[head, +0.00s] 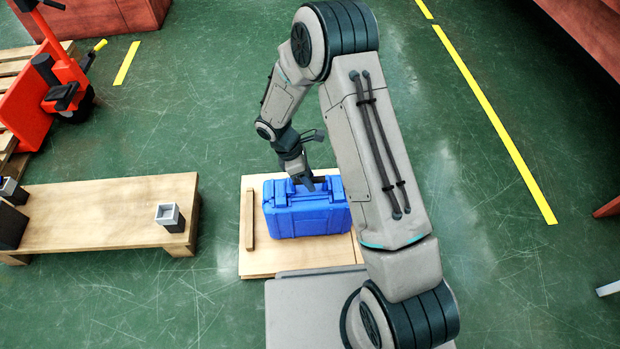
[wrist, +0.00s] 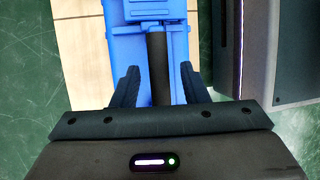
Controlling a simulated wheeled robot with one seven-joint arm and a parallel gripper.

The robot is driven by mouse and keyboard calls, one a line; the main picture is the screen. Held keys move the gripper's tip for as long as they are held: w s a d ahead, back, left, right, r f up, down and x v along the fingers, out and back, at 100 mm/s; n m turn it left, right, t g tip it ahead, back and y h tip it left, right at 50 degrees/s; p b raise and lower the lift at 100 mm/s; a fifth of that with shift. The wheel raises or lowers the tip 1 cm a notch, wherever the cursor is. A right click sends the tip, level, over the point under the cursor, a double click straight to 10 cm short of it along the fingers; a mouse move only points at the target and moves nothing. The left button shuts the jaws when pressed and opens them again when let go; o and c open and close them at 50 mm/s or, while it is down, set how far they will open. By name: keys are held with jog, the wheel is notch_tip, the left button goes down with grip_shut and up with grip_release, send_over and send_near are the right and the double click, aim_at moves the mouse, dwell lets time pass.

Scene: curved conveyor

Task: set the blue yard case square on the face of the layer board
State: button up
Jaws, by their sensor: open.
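The blue yard case (head: 306,212) sits on the layer board (head: 262,262), a pale wooden panel on the green floor, in the head view. The case looks roughly square to the board, with its handle on top. My gripper (head: 305,183) is at the top of the case, by the handle. In the wrist view the case (wrist: 125,55) fills the middle, and the open jaws of my gripper (wrist: 157,85) stand either side of a dark handle bar (wrist: 157,60). The board (wrist: 85,45) shows left of the case. My arm hides part of the board's right side.
A wooden strip (head: 249,219) lies along the board's left side, a little apart from the case. A low wooden bench (head: 100,214) with a small grey square cup (head: 170,215) stands to the left. A red pallet jack (head: 60,85) is at the upper left. Green floor is clear behind the board.

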jog(key=p+v, duration=0.3)
jog(key=v, duration=0.8)
jog(key=shift+p, duration=0.3)
jog(key=s+d+r+m+t+y, duration=0.1)
jog(key=s+d+r+m+y, duration=0.1)
jog(key=s+d+r+m, duration=0.65)
jog(key=s+d+r+m+t+y, duration=0.1)
jog(key=s+d+r+m, duration=0.35)
jog(key=r, duration=0.65)
jog(key=s+d+r+m+t+y, duration=0.1)
jog(key=s+r+m, duration=0.1)
jog(key=s+m, duration=0.3)
jog(key=shift+s+d+y, duration=0.25)
jog(key=shift+s+y, duration=0.05)
jog(key=shift+s, duration=0.5)
notch_tip(320, 180, up, 37)
jog(key=t+p, duration=0.2)
jog(key=p, duration=3.1)
jog(key=shift+d+f+m+p, duration=0.15)
jog(key=shift+d+m+p, duration=0.05)
jog(key=shift+m+p, duration=0.15)
